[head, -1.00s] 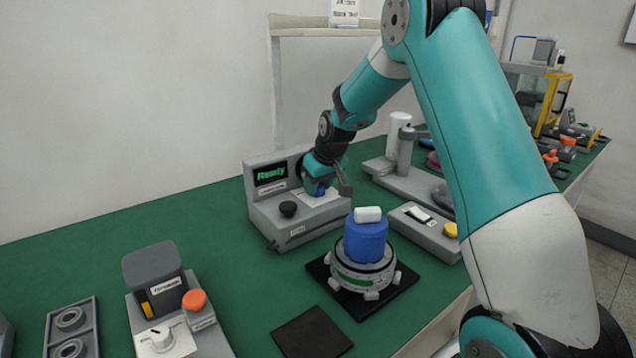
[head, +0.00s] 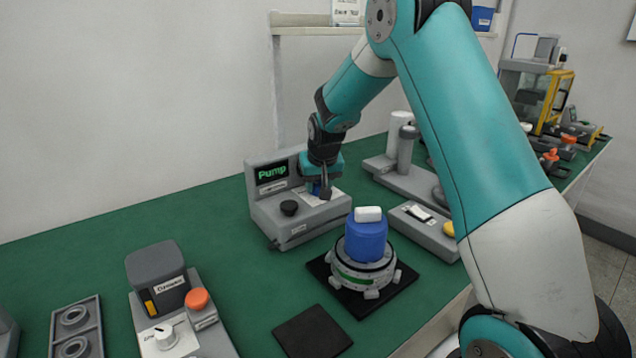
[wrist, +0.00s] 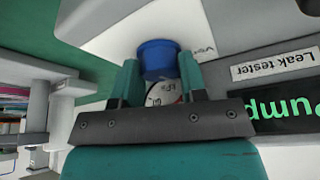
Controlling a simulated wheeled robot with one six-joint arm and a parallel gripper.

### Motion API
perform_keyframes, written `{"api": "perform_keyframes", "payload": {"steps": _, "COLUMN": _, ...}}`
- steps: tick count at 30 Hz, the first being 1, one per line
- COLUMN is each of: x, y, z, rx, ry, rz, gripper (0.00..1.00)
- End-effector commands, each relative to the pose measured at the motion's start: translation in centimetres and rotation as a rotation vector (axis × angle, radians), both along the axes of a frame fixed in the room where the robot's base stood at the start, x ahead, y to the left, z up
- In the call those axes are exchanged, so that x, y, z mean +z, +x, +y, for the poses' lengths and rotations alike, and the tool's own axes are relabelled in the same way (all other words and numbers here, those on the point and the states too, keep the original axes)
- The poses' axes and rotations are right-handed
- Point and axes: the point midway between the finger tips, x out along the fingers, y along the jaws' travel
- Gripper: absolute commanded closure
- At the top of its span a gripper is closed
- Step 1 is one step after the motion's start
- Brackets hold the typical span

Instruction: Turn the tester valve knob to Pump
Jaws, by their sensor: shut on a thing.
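The grey leak tester (head: 300,215) stands at the back of the green bench, and its display (head: 272,173) reads "Pump" in green. The display also shows in the wrist view (wrist: 285,112). The blue valve knob (wrist: 157,58) sits on a white label plate on the tester. My gripper (wrist: 158,75) is shut on the knob, with a teal finger on each side of it. In the head view my gripper (head: 322,188) covers most of the knob.
A blue-topped round hub (head: 366,240) with a white block on top stands on a black mat just in front. A grey switch box (head: 425,228) is to the right. Open green bench lies left of the tester.

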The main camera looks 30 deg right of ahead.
Motion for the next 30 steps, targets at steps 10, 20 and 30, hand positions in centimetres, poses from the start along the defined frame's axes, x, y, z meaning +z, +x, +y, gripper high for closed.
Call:
{"api": "perform_keyframes", "payload": {"steps": 10, "x": 0.0, "y": 0.0, "z": 0.0, "rx": 0.001, "ry": -0.001, "rz": -0.001, "gripper": 0.5}}
{"api": "perform_keyframes", "payload": {"steps": 20, "x": 1.7, "y": -0.6, "z": 0.2, "rx": 0.001, "ry": -0.001, "rz": -0.004, "gripper": 0.5}}
{"api": "perform_keyframes", "payload": {"steps": 30, "x": 9.5, "y": -3.6, "z": 1.2, "rx": 0.002, "ry": -0.001, "rz": -0.007, "gripper": 0.5}}
